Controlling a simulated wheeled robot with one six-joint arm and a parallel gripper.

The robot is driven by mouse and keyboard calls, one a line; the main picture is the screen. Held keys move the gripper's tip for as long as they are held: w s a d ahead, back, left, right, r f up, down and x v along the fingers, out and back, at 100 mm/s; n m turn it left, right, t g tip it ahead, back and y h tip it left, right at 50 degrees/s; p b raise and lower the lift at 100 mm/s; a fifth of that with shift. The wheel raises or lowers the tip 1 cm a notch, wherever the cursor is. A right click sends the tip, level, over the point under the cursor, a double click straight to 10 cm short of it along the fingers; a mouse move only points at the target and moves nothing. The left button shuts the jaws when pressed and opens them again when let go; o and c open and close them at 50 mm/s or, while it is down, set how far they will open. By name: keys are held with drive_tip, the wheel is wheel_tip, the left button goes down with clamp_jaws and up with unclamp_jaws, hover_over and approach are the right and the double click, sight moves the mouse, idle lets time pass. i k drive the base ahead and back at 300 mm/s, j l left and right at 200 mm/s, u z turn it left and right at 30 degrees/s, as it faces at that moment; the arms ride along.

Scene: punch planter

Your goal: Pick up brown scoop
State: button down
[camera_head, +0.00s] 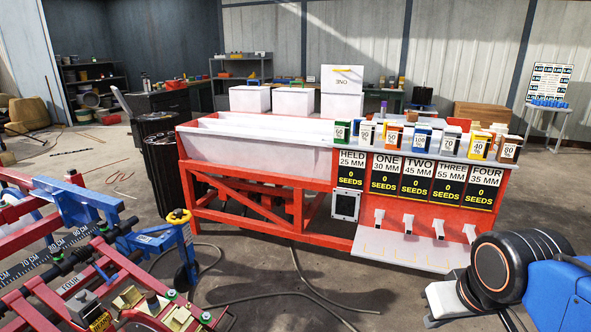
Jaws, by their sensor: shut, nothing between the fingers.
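No shape that I can clearly tell as a scoop shows. A small brown-fronted container marked 80 (508,149) stands at the right end of a row on the red and white bench (345,184); whether it is the brown scoop, I cannot tell. Beside it in the row are yellow, blue, orange and green-fronted containers. Part of my arm, blue with a thick black joint and an orange ring, fills the lower right corner. My gripper's fingers cannot be made out in this view.
The bench has a long white trough (260,150) and black panels (417,183) above several white spouts. A red and blue machine (90,265) fills the lower left. Cables (290,294) lie on the open floor in front. White bins (295,101) stand behind the trough.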

sight(411, 116)
drive_tip(key=i+z, duration=0.1)
drive_tip(key=i, duration=0.7)
drive_tip(key=i+j+z, duration=0.1)
drive_tip(key=i, duration=0.65)
drive_tip(key=i+j, duration=0.25)
drive_tip(key=i, duration=0.5)
drive_tip(key=l+z, duration=0.05)
